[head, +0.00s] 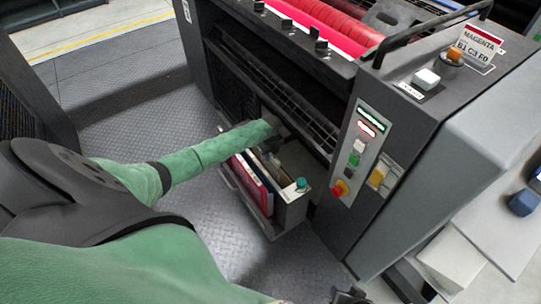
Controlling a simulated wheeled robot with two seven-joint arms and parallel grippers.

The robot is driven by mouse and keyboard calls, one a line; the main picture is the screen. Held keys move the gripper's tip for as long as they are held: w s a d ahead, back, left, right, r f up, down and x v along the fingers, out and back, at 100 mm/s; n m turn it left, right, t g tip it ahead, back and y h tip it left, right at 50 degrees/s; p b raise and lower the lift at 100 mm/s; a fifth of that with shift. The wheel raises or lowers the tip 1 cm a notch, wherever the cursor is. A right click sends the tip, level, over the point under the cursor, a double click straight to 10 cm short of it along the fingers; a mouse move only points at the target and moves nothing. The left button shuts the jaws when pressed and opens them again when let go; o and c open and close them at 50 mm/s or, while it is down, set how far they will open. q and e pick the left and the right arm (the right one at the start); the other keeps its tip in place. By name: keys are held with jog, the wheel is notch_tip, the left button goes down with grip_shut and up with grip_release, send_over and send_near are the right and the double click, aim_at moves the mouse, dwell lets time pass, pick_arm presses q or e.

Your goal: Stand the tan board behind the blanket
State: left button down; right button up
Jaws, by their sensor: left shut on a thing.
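My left gripper (278,122) reaches from the left, on a green-sleeved arm, to the machine's lower opening. It is shut, and its jaws are small and partly hidden by the sleeve. A pale tan panel (294,158), which looks like the tan board, stands upright just below it in a grey bin (291,217). Its lower part is hidden in the bin. Red and blue-edged flat sheets (250,182) stand in the left part of the bin. I cannot tell which of these is the blanket. Dark parts at the bottom edge seem to be my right gripper (350,296); its jaws are unclear.
A teal-capped bottle (301,184) is at the bin's right front. The press side cabinet (385,180), with buttons and a red knob (340,188), stands close on the right. Dark bars (290,112) cross above the bin. The plate floor (215,225) in front is clear.

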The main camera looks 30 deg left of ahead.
pick_arm(q)
jog(key=c, duration=1.3)
grip_release()
jog(key=shift+c, duration=0.2)
jog(key=shift+o, duration=0.4)
pick_arm(e)
jog(key=shift+w+r, duration=0.1)
jog(key=shift+w, duration=0.25)
jog(key=shift+w, duration=0.2)
pick_arm(q)
jog(key=shift+r, duration=0.2)
notch_tip(320, 180, up, 7)
jog(key=shift+f, duration=0.2)
jog(key=shift+r, duration=0.35)
pick_arm(e)
jog(key=shift+s+f, duration=0.35)
jog(key=shift+f, duration=0.25)
jog(key=shift+w, duration=0.1)
